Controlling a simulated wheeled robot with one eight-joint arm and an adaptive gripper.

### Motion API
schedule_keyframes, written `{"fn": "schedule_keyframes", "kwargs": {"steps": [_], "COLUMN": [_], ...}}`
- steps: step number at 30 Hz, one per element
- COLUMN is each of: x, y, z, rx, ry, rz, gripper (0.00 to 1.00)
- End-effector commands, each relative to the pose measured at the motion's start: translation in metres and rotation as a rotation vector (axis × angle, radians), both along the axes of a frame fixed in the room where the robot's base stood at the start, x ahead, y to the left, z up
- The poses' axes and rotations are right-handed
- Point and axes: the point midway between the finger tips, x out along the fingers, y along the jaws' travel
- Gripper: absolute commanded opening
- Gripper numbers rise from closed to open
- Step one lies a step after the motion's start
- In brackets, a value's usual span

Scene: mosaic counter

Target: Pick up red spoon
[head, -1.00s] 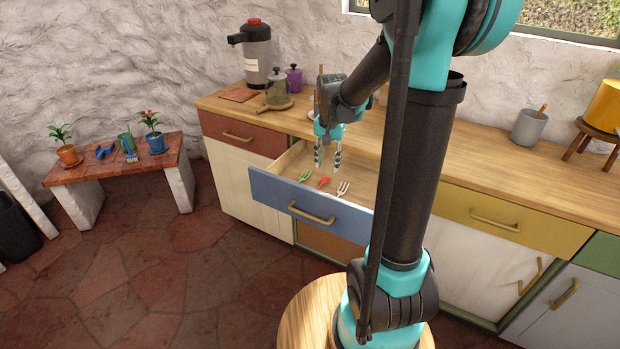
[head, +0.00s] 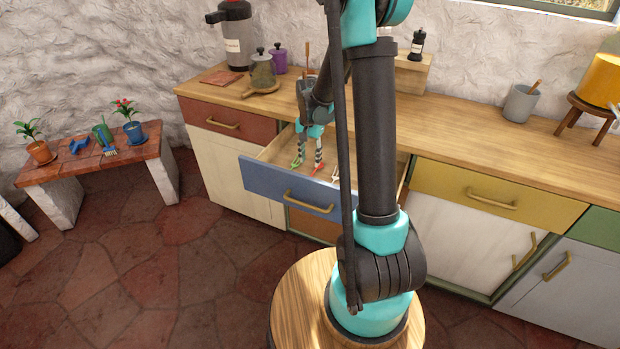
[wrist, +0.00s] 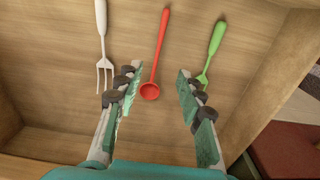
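The red spoon (wrist: 159,52) lies flat on the drawer floor in the wrist view, its round bowl toward my gripper and its handle pointing away. In the head view the red spoon (head: 318,169) is a small red bit by the fingertips. My gripper (wrist: 158,78) is open and empty, with the spoon's bowl between its fingertips, nearer the left finger. In the head view my gripper (head: 308,162) reaches down into the open drawer. Whether the fingers touch the drawer floor is hard to tell.
A white fork (wrist: 104,65) lies left of the spoon and a green utensil (wrist: 215,42) right of it, close to the fingers. The blue-fronted drawer (head: 265,186) has wooden walls around them. The counter (head: 480,135) lies behind.

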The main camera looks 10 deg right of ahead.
Motion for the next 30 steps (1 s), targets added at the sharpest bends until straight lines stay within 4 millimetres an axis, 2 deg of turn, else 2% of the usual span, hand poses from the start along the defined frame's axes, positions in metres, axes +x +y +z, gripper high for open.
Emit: {"fn": "schedule_keyframes", "kwargs": {"steps": [8,13,18,27,30], "x": [-0.002,-0.006,-0.006,-0.006,-0.006], "y": [0.0,-0.002,-0.001,-0.001,-0.001], "z": [-0.019,-0.044,-0.06,-0.064,-0.064], "rx": [0.0,0.0,0.0,0.0,0.0], "ry": [0.0,0.0,0.0,0.0,0.0], "rz": [0.0,0.0,0.0,0.0,0.0], "gripper": [0.38,0.38,0.38,0.38,0.27]}}
